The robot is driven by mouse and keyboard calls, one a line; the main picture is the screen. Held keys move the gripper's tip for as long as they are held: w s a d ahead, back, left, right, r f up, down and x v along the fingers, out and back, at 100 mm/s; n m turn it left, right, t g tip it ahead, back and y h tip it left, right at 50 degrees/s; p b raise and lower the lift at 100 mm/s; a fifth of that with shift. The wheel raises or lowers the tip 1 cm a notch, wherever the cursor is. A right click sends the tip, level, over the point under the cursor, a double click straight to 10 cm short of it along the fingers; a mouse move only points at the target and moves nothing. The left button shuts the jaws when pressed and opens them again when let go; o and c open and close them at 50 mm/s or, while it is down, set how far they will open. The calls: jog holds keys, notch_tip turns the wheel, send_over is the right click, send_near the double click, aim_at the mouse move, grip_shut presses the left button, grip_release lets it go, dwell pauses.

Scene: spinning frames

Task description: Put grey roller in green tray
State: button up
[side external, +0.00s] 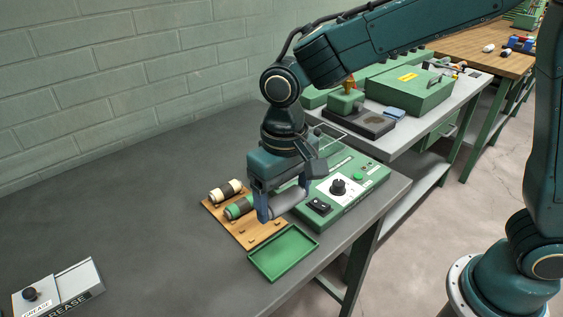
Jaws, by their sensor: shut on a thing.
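A grey roller (291,201) is held between the fingers of my gripper (283,205), which is shut on it. The gripper points down over the right part of a wooden board (262,234) and the near edge of a green control box. The green tray (282,253) lies on the dark table just in front of the board, below the gripper in the picture, and looks empty. How high the roller is above the board is hard to tell.
The board also carries a cream-and-dark roller (225,190) and a green-and-dark roller (240,207). The green control box (345,189), with a knob and switch, stands right of the gripper. A grease box (62,287) sits at the front left. The table's left side is clear.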

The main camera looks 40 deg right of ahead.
send_over(284, 252)
notch_tip(284, 252, down, 8)
jog(key=shift+f, duration=0.1)
jog(key=shift+f, duration=2.1)
jog(key=shift+f, duration=0.15)
jog(key=o, duration=0.8)
notch_tip(284, 252, up, 12)
jog(key=shift+f, duration=0.15)
jog(key=shift+r, duration=0.35)
